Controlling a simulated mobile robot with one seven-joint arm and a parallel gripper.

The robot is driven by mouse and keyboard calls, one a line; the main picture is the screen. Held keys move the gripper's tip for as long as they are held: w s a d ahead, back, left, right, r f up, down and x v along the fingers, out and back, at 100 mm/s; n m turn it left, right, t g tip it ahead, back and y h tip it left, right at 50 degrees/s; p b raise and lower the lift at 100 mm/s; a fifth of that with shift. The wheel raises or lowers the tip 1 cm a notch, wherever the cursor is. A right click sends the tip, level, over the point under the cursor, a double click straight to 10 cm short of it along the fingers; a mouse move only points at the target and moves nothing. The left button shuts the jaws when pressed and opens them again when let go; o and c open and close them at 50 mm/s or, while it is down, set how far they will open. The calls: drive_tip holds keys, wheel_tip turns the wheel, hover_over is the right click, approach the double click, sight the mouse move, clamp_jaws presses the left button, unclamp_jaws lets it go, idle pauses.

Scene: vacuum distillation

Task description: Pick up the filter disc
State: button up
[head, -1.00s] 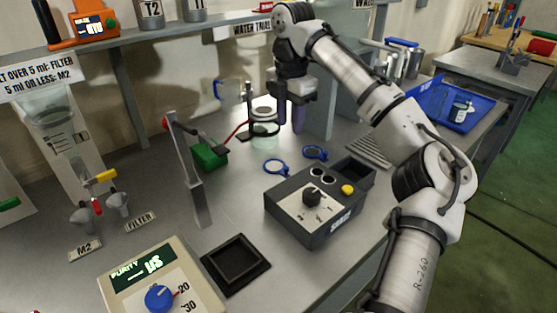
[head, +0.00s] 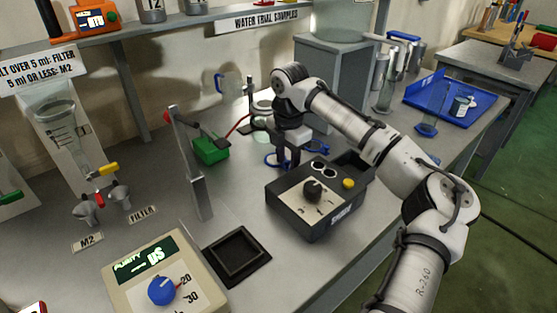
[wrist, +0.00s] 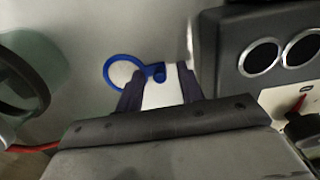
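Two blue-rimmed rings with small tabs, which look like filter discs, lie on the bench. The left disc (head: 270,160) is beside my gripper (head: 287,160) and partly hidden by it in the head view. The right disc (head: 321,147) lies behind the control box, partly covered by my arm. In the wrist view one blue-rimmed disc (wrist: 112,82) lies flat ahead of my gripper (wrist: 158,76), its tab showing between the fingertips. The fingers are apart, with pale bench visible between them. I cannot tell whether they touch the disc.
A dark control box (head: 312,205) with two round openings stands close to the right of my gripper. A ring stand with a glass vessel (wrist: 28,75) is close on the left. A green block (head: 210,150) and a tall metal post (head: 200,185) stand farther left.

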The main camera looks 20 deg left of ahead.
clamp_jaws()
idle(0.4)
